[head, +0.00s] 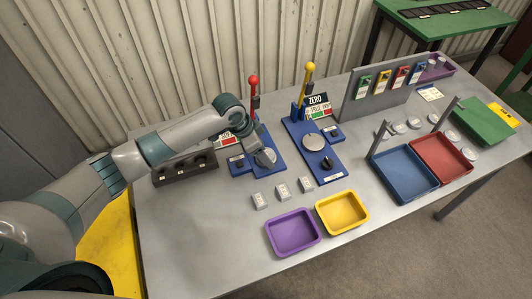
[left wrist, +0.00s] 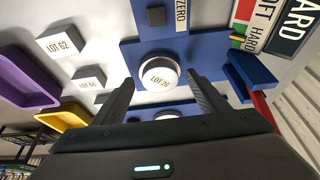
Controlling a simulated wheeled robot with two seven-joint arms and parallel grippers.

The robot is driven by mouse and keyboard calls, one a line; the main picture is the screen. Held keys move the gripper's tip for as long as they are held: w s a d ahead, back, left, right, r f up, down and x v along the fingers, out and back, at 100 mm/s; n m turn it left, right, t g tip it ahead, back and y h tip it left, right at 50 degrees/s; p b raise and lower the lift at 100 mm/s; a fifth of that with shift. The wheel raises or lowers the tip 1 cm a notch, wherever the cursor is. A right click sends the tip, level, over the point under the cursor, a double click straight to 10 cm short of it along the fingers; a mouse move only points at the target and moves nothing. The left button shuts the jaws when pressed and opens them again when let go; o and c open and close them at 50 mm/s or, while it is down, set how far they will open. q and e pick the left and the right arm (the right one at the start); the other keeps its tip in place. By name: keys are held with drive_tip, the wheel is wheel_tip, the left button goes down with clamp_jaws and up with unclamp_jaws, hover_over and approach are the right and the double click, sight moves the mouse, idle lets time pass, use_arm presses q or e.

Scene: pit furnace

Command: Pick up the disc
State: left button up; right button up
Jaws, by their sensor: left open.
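The disc (left wrist: 159,76) is round and pale with a label that seems to read "LOT 26". It rests on the left tester, which has a blue base (left wrist: 215,50) and a red-knobbed lever (head: 253,82). My left gripper (left wrist: 161,80) is open, with one finger on each side of the disc in the left wrist view. I cannot tell whether the fingers touch it. In the head view my left gripper (head: 262,147) is over the left tester and partly hides the disc. My right gripper is not in view.
A second blue tester (head: 318,158) with a yellow-knobbed lever stands close to the right. Small lot blocks (head: 282,190), a purple tray (head: 270,238) and a yellow tray (head: 322,218) lie in front. A dark holder (head: 180,172) is at left. Blue and red trays stand right.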

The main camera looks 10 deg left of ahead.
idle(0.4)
use_arm(q)
drive_tip(key=c, duration=1.5)
drive_tip(key=shift+r, duration=0.1)
drive_tip(key=shift+c, duration=0.2)
drive_tip(key=shift+r, duration=0.1)
drive_tip(key=shift+w+r+b, duration=0.1)
drive_tip(key=shift+r+b, duration=0.4)
drive_tip(key=shift+r, duration=0.05)
wheel_tip(320, 180, up, 2)
drive_tip(key=shift+r+b, duration=0.15)
drive_tip(key=shift+b, duration=0.55)
drive_tip(key=s+d+r+b, duration=0.4)
drive_tip(key=d+r, duration=0.3)
drive_tip(key=d, duration=0.4)
drive_tip(key=shift+r, duration=0.2)
